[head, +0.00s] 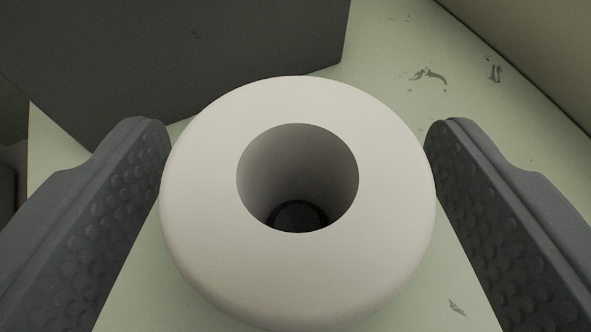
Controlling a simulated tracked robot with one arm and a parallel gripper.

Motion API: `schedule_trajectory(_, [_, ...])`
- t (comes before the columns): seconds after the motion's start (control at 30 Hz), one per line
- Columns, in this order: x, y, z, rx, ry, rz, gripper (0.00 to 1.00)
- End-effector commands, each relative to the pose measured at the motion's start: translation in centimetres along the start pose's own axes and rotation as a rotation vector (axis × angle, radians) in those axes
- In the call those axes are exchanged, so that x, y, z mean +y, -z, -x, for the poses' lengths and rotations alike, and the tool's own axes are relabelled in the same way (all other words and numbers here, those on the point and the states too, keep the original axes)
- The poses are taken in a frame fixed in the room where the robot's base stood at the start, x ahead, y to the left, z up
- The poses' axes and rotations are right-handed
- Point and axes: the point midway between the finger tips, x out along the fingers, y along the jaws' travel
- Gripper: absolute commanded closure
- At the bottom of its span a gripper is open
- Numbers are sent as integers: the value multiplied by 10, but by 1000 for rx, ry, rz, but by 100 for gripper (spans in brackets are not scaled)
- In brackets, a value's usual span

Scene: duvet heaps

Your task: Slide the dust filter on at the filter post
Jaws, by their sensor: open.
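A white, thick ring-shaped piece, seemingly the dust filter (205,210), fills the middle of the head view. Its round hole faces my camera, and a dark round shape (298,216) shows deep inside; I cannot tell whether this is the post. My gripper (298,150) is open, with one dimpled grey finger on each side of the white ring. The fingertips are close to its sides; I cannot tell whether they touch it. The underside of the ring is hidden.
A pale green surface (400,75) with dark scuff marks lies beneath. A large dark grey block (180,60) stands at the upper left, behind the ring. A pale wall (540,40) runs along the upper right. Free surface shows at the right.

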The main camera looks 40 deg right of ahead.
Motion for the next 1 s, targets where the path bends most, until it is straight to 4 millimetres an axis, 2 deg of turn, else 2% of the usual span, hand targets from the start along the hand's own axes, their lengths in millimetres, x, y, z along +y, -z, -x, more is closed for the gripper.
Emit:
schedule_trajectory(0.17, [-1, 1, 23, 0, 1, 1, 27])
schedule_trajectory(0.6, [-2, 0, 106, 1, 4, 1, 27])
schedule_trajectory(0.8, [-1, -1, 128, -2, 2, 0, 27])
schedule_trajectory(1.0, [-1, -1, 134, -1, 1, 0, 27])
